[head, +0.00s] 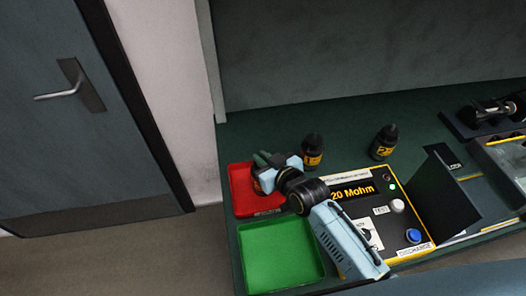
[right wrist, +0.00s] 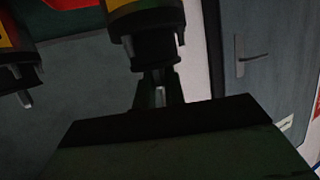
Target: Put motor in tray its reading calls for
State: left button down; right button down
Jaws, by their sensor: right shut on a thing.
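My right gripper (head: 265,163) is over the red tray (head: 241,207) in the head view, shut on a dark motor with an orange label (head: 258,186). The gripper covers most of that motor, so I cannot tell whether it touches the tray floor. In the right wrist view a dark motor (right wrist: 148,22) with a red and yellow band shows its shaft toward the gripper. The green tray (head: 280,257) is empty. The tester's display (head: 353,191) reads "20 Mohm"; my wrist may hide a leading digit. My left gripper is not in view.
Two black, yellow-labelled motors (head: 312,152) (head: 383,142) stand on the green bench behind the tester.

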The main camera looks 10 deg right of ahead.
jog(key=shift+w+r, duration=0.15)
jog(key=c, duration=1.9)
grip_release()
jog(key=shift+f, duration=0.4)
jog(key=o, duration=0.4)
jog(key=shift+s+r, duration=0.2)
jog(key=shift+s, duration=0.05)
jog(key=p+v, duration=0.1)
jog(key=v, duration=1.1)
jog(key=shift+f, duration=0.1)
